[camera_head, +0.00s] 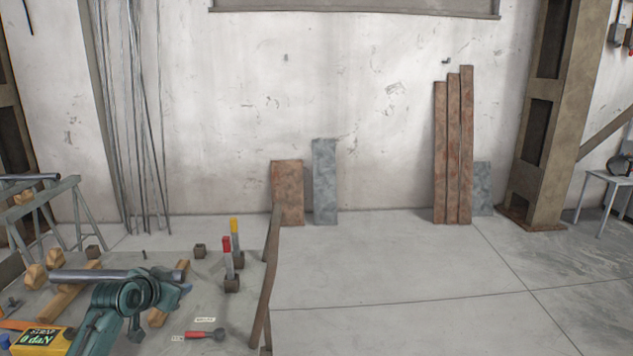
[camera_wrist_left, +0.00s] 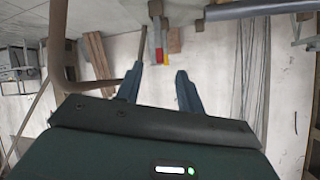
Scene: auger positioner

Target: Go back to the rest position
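My left arm comes in at the lower left of the head view, over the grey worktable (camera_head: 215,300). My left gripper (camera_wrist_left: 160,78) shows in the left wrist view with its two fingers apart and nothing between them. In the head view the gripper is small and partly hidden by my own wrist. A long grey pipe (camera_head: 85,275) lies across wooden supports, beside and partly behind my left wrist. The pipe also shows at the top of the left wrist view (camera_wrist_left: 255,8). My right gripper is in neither view.
Red-handled (camera_head: 227,245) and yellow-handled (camera_head: 234,228) tools stand in dark blocks. Another red-handled tool (camera_head: 200,335) lies near the front. A yellow box with a green display (camera_head: 40,338) is at lower left. A rusty bar (camera_head: 268,275) runs along the table's right edge. Floor to the right is clear.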

